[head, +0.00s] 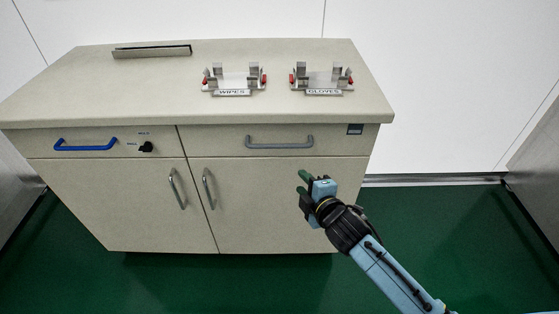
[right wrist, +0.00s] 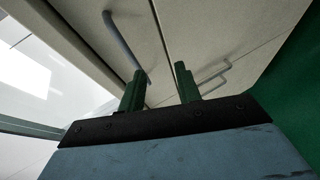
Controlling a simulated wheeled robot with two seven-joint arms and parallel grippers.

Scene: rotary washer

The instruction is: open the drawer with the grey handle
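The drawer with the grey handle is the right-hand drawer (head: 220,139) of the beige cabinet and looks closed. Its grey bar handle (head: 279,143) is level and empty; it also shows in the right wrist view (right wrist: 122,45). My right gripper (head: 302,184) is below and slightly right of the handle in the head view, in front of the lower door. Its green fingers are apart with nothing between them in the right wrist view (right wrist: 160,84). One finger overlaps the handle's end there, but I cannot tell the depth gap. My left gripper is not in view.
A left drawer has a blue handle (head: 86,145) and a black key knob (head: 146,147). Two doors below carry upright metal handles (head: 208,188). WIPES (head: 233,80) and GLOVES (head: 322,80) holders stand on the worktop. Green floor (head: 440,220) is free at right.

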